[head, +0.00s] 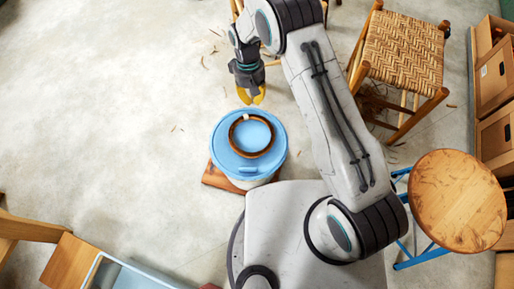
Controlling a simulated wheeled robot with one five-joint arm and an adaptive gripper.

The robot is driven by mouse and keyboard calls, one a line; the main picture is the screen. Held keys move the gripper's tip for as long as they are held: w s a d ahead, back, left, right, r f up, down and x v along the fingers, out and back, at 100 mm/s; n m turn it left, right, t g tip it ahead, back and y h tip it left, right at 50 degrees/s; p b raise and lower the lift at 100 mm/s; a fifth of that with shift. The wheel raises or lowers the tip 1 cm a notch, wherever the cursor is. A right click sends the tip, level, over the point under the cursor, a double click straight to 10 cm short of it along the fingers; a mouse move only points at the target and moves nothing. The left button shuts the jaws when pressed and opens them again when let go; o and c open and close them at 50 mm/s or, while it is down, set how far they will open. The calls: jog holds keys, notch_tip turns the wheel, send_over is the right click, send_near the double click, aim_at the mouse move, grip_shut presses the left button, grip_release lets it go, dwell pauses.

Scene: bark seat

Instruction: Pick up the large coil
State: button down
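A brown coil (250,155) lies flat as a ring on the blue lid (221,145) of a round bucket, with a small pale patch at its far edge. The lid shows through its middle. My gripper (251,96) hangs just beyond the far side of the bucket, apart from the coil. Its two yellow fingertips are spread, with nothing visible between them.
The bucket stands on a wooden board (215,178). A woven-seat chair (404,52) stands at upper right, a round wooden stool (457,200) at right. Cardboard boxes (494,80) line the right edge. A blue tray (125,277) sits at lower left. The left floor is mostly clear.

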jog(key=b, duration=0.2)
send_near(258, 148)
jog(key=w+a+r, duration=0.2)
jog(key=w+a, duration=0.1)
jog(key=w, duration=0.1)
jog(key=shift+n+g+h, duration=0.3)
jog(key=shift+n, duration=0.1)
jog(key=b+x, duration=0.9)
jog(key=x, duration=0.1)
jog(key=shift+w+f+b, duration=0.15)
jog(key=shift+f+b, duration=0.25)
jog(key=s+b, duration=0.1)
jog(key=s+d+b, duration=0.1)
jog(key=b, duration=0.1)
jog(key=s+d+b, duration=0.1)
jog(key=b, duration=0.1)
jog(key=shift+s+r, duration=0.15)
jog(key=shift+r, duration=0.2)
jog(key=shift+r, duration=0.1)
